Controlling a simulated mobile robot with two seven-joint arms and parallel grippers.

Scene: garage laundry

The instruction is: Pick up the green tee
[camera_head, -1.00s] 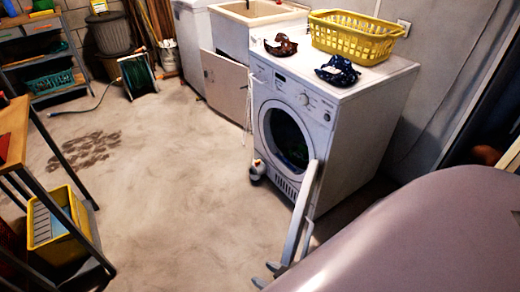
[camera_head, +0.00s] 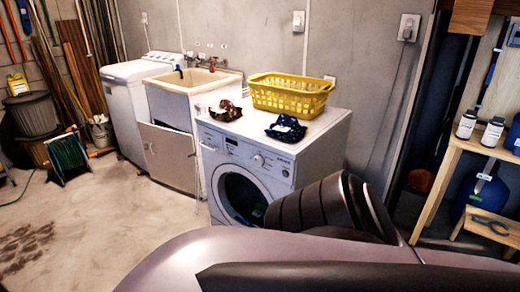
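The front-loading washer (camera_head: 305,165) stands right of centre with its round opening facing me. Inside the dark drum (camera_head: 238,197) a small patch of green (camera_head: 259,211) shows low on the right side. It may be the green tee, but its shape cannot be made out. My own body and a dark ribbed arm part cover the lower part of the washer. Neither of my grippers is in view.
On the washer top are a yellow basket (camera_head: 290,95), a reddish-brown patterned cloth (camera_head: 225,110) and a dark blue patterned cloth (camera_head: 286,128). A sink (camera_head: 190,85) stands to the left. A wooden shelf (camera_head: 437,180) with bottles stands right. The left floor is mostly clear.

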